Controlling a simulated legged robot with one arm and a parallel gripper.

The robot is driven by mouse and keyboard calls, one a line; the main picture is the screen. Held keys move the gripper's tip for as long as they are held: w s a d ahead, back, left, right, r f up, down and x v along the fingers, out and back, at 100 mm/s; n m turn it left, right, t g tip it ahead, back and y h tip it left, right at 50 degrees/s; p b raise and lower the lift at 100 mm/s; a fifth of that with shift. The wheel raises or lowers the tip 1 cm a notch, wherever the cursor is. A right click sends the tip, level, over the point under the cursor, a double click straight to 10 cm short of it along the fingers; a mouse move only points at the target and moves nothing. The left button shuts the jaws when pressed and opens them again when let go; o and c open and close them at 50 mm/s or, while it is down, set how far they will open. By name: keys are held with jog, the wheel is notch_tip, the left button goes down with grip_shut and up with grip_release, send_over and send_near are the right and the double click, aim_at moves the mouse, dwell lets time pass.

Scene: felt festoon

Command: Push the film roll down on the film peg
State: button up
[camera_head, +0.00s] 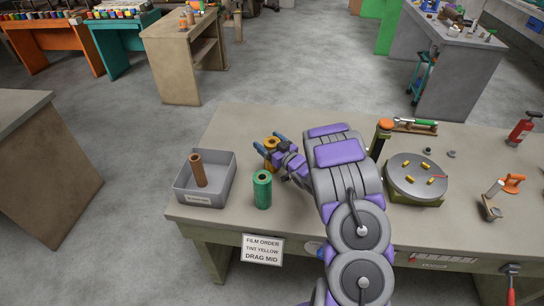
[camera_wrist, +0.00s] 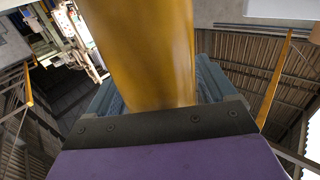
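A yellow film roll (camera_head: 271,146) is upright between the blue fingers of my gripper (camera_head: 270,149), above the back left part of the bench. In the wrist view the yellow roll (camera_wrist: 145,50) fills the space between the two fingers, which meet its sides, so my gripper appears shut on it. Whether its foot touches the bench is hard to tell. A green roll (camera_head: 262,190) stands upright on the bench nearer the front. I cannot pick out the film peg for sure; a post with an orange top (camera_head: 385,125) stands behind my arm, partly hidden.
A grey tray (camera_head: 222,184) holding a brown tube (camera_head: 197,170) is on the left. A round turntable (camera_head: 416,177) with small yellow pieces stands on the right. A sign (camera_head: 262,249) on the bench front reads "FILM ORDER TINT YELLOW DRAG MID". The back left bench top is clear.

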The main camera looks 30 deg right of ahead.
jog(key=c, duration=1.4)
jog(key=shift+r, duration=0.1)
notch_tip(320, 180, up, 10)
jog(key=p, duration=0.2)
jog(key=shift+p, duration=0.3)
jog(key=shift+d, duration=0.1)
jog(key=shift+h, duration=0.3)
jog(key=shift+s+d+r+p, duration=0.75)
jog(key=shift+s+d+p, duration=0.45)
jog(key=shift+s+d, duration=1.4)
jog(key=shift+s+d+r+p, duration=0.8)
jog(key=shift+s+d+p, duration=0.35)
jog(key=shift+s+d, duration=1.5)
jog(key=shift+s+d+r+p, duration=0.75)
jog(key=shift+s+d+p, duration=0.45)
jog(key=shift+s+d, duration=1.4)
jog(key=shift+w+d, duration=0.55)
jog(key=shift+w, duration=0.05)
